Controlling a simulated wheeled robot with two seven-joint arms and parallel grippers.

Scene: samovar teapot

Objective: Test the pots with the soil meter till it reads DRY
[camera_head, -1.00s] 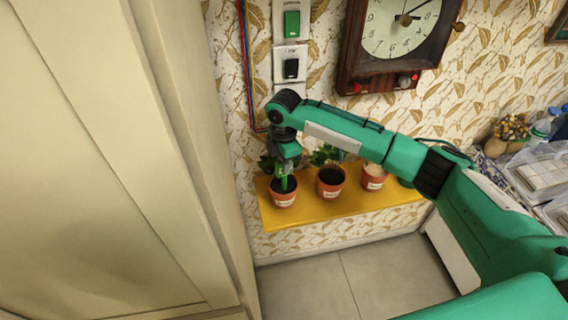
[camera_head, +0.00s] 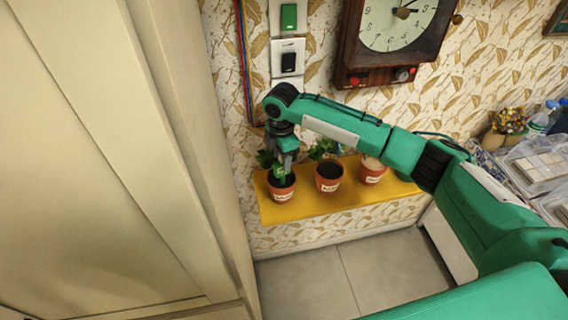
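My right gripper (camera_head: 284,156) points down over the leftmost pot (camera_head: 281,192), a terracotta pot with dark soil, a white label and green leaves. It appears shut on a slim green item, seemingly the soil meter (camera_head: 280,173), whose lower end is at or in the soil; its reading cannot be seen. A second pot (camera_head: 329,184) with dark soil and leaves stands to the right. A third pot (camera_head: 372,177) with a paler top is partly behind my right arm. Label words are too small to read. My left gripper is not in view.
The pots stand on a yellow shelf (camera_head: 300,211) against the wall. A cream cabinet (camera_head: 105,160) fills the left side. A clock (camera_head: 395,40) and switches (camera_head: 288,57) are above. Boxes and bottles (camera_head: 545,118) crowd the right. My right forearm spans above the shelf.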

